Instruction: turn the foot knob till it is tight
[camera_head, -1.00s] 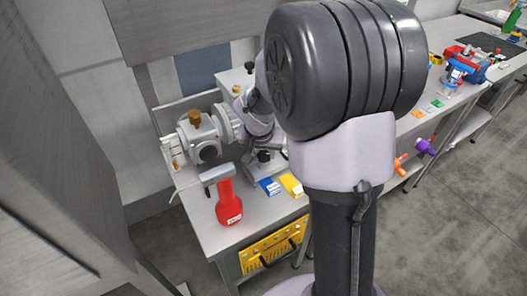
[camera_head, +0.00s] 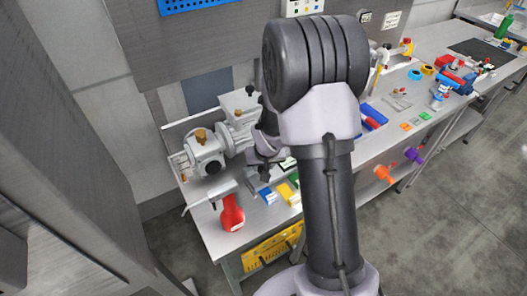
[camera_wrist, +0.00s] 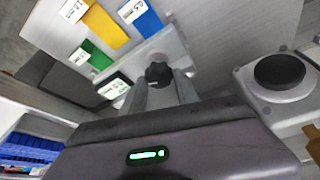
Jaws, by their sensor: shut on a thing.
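The foot knob (camera_wrist: 158,74) is a small black lobed knob on a pale grey metal foot (camera_wrist: 172,48) in the wrist view. My gripper (camera_wrist: 160,84) has its two grey fingers on either side of the knob and is shut on it. In the head view my gripper (camera_head: 266,172) is low at the bench top, beside the grey machine (camera_head: 207,153) with brown caps. The knob cannot be made out there, and my own arm covers part of the area.
Yellow (camera_wrist: 104,24), blue (camera_wrist: 141,18) and green (camera_wrist: 90,54) labelled blocks lie close to the foot. A round black-faced fitting (camera_wrist: 279,72) is at the right in the wrist view. A red tool (camera_head: 231,213) stands at the bench's front left.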

